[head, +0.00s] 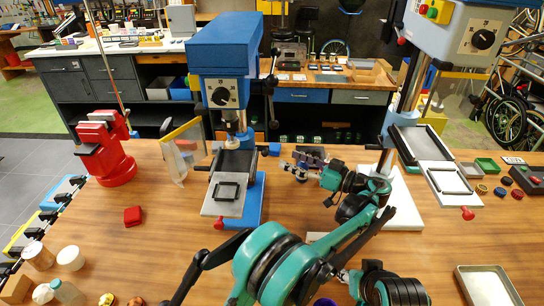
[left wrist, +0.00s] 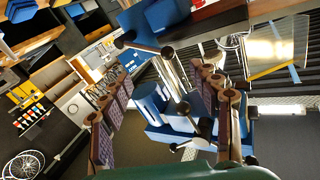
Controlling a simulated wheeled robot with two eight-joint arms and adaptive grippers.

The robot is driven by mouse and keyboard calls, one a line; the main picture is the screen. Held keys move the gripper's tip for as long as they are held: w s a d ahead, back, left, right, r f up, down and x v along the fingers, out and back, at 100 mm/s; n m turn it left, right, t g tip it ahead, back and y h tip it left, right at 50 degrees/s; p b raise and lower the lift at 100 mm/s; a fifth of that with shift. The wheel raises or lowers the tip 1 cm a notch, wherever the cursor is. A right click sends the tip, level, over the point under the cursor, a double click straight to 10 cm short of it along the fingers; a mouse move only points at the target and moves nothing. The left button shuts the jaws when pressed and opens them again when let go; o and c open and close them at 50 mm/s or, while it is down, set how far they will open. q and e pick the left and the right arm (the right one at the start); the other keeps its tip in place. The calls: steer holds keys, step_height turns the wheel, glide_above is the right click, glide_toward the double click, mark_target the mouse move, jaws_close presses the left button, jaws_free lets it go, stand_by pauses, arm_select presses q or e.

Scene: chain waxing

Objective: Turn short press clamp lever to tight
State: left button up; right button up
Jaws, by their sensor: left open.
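The short blue drill press (head: 225,45) stands left of centre, with black ball-ended levers (head: 270,85) on its right side. In the left wrist view, its silver column (left wrist: 174,72), blue parts (left wrist: 165,112) and black ball-ended levers (left wrist: 205,127) lie around the space between my fingers. I cannot tell for sure which lever is the clamp lever. My left gripper (head: 306,163) is open, right of the press column and above the table; it also shows in the left wrist view (left wrist: 165,85). I see no lever firmly held. My right gripper is not in view.
A taller press (head: 455,35) stands to the right. A red vise (head: 105,150) and a small red block (head: 132,216) are at left on the wooden table (head: 165,260). Cups (head: 70,257) stand at front left, and a metal tray (head: 487,285) lies at front right.

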mark_target(266, 151)
arm_select(q)
steer(key=b+x, duration=0.1)
steer(key=x, duration=0.6)
steer(key=shift+a, duration=0.35)
steer(key=shift+w+f, duration=0.15)
steer(key=shift+c, duration=0.4)
jaws_close()
